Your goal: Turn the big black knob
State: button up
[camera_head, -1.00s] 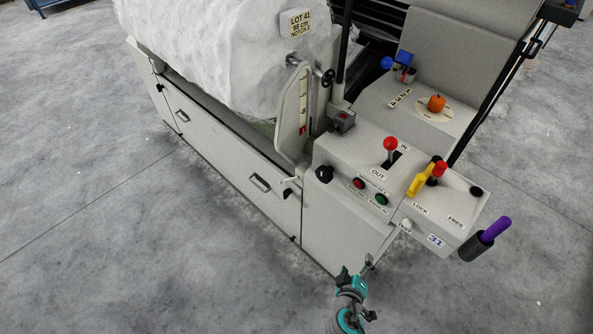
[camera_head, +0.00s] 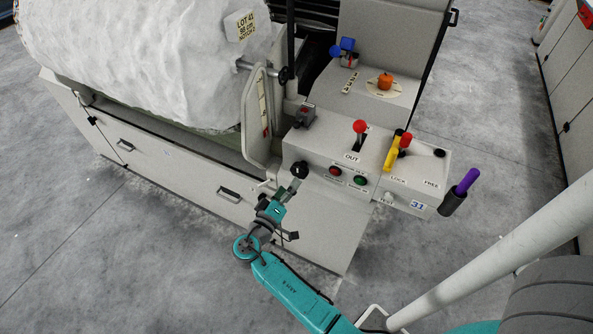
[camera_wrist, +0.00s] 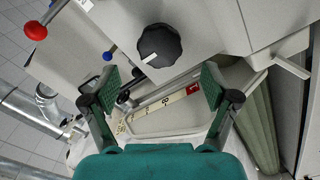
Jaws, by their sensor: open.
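The big black knob (camera_head: 300,169) sits at the left end of the light grey control panel (camera_head: 330,190). In the wrist view the knob (camera_wrist: 159,46) is round and ribbed, with a white mark on its lower left edge. My gripper (camera_head: 281,190) is just in front of and below it in the head view. In the wrist view my gripper (camera_wrist: 160,84) has its two green-padded fingers wide apart, with nothing between them. The knob shows beyond the gap, clear of both fingers.
Right of the knob are red (camera_head: 335,171) and green (camera_head: 360,180) buttons, a red-ball lever (camera_head: 360,127) and a yellow handle (camera_head: 392,152). A numbered scale plate (camera_head: 256,110) stands behind it. A purple handle (camera_head: 467,181) projects at the right. Floor is clear at left.

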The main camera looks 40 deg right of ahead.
aim_at(297, 174)
jog(key=x, duration=0.7)
jog(key=shift+d, duration=0.2)
jog(key=c, duration=1.2)
